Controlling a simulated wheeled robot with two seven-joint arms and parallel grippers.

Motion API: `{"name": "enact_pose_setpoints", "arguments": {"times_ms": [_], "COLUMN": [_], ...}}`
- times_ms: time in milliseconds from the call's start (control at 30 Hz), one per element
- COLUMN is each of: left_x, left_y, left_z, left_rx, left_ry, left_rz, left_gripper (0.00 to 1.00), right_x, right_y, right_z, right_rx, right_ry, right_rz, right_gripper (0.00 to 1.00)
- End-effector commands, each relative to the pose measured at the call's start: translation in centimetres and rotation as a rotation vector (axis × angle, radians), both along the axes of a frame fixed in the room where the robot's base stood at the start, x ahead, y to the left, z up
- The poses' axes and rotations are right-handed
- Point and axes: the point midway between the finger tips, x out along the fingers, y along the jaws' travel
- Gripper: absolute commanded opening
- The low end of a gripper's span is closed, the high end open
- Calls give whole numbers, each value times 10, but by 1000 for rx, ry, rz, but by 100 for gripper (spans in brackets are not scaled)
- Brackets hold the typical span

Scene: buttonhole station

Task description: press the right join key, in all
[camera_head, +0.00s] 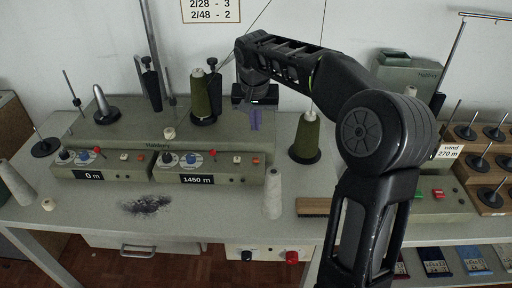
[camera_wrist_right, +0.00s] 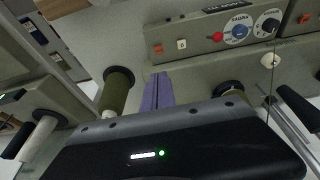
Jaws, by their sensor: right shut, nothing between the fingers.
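The right-hand control panel (camera_head: 208,171) reads 1450 m. It has a black knob, a blue knob, a red lever, a white key (camera_head: 237,160) and an orange key (camera_head: 256,161); I cannot read which is the join key. In the right wrist view the panel appears turned around, with its orange key (camera_wrist_right: 158,49) and white key (camera_wrist_right: 181,44) in sight. My right gripper (camera_head: 255,121) is shut and empty, its purple fingers pointing down, behind and above the panel's right end, apart from the keys. The fingers also show in the wrist view (camera_wrist_right: 157,93). My left gripper is out of sight.
A similar left panel (camera_head: 92,170) reads 0 m. A green thread cone (camera_head: 206,97) stands left of my gripper and another green cone (camera_head: 306,140) stands right. A white cone (camera_head: 273,194) stands in front of the right panel's end. A dark lint patch (camera_head: 145,205) lies on the table.

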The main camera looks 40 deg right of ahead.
Motion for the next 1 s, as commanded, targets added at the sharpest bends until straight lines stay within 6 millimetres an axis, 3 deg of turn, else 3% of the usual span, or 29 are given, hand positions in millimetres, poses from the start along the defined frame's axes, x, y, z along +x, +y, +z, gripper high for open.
{"name": "enact_pose_setpoints", "arguments": {"times_ms": [267,467,1000], "left_x": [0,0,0], "left_y": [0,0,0], "left_z": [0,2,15], "left_rx": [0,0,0], "left_ry": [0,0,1], "left_rz": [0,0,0], "left_gripper": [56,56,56], "right_x": [0,4,22], "right_y": [0,-3,-17], "right_z": [-2,-18,-114], "right_rx": [1,0,2], "right_ry": [1,4,5], "right_rz": [0,0,1], "right_gripper": [0,0,0]}}
